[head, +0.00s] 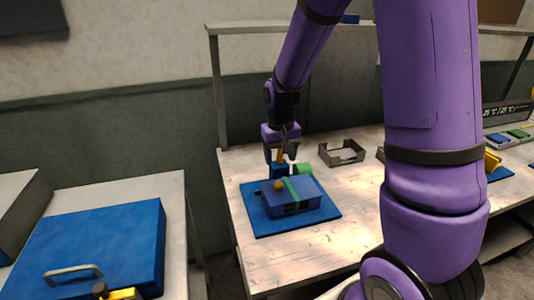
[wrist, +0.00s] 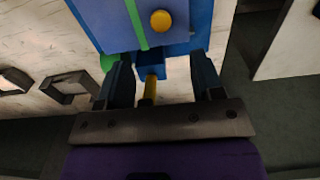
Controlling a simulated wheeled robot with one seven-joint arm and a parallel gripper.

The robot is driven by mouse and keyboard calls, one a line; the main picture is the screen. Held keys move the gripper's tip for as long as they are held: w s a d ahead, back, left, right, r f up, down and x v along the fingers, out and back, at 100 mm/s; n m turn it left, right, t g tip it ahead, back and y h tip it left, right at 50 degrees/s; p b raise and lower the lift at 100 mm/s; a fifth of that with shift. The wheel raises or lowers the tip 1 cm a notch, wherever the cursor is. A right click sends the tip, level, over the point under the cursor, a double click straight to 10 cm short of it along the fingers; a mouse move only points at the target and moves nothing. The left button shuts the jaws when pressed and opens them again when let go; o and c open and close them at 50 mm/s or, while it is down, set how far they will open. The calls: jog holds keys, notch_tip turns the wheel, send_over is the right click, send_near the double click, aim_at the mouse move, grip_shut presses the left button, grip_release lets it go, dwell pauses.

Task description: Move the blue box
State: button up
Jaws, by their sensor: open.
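A blue box (head: 299,205) with a green band and a yellow knob sits on a flat blue mat (head: 262,226) on the pale bench. In the wrist view the blue box (wrist: 184,28) fills the top middle. A small blue piece (wrist: 150,62) with a yellow bar (wrist: 150,90) stands at the box's edge; whether it is joined to the box I cannot tell. My gripper (head: 282,155) is over the back edge of the box, pointing down. In the wrist view my open gripper (wrist: 160,62) has its fingers on either side of the small blue piece, with gaps.
A green round thing (head: 303,169) stands close behind the box. An open grey frame (head: 342,153) lies further back on the bench. A large blue case (head: 100,240) with a handle is on the left table, across a gap. My arm hides part of the bench's right.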

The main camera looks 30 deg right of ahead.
aim_at(279, 184)
jog(key=shift+a, duration=0.1)
jog(key=shift+f, duration=0.15)
notch_tip(279, 184, down, 11)
jog(key=shift+r, duration=0.2)
dwell(0.5)
jog(key=c, duration=1)
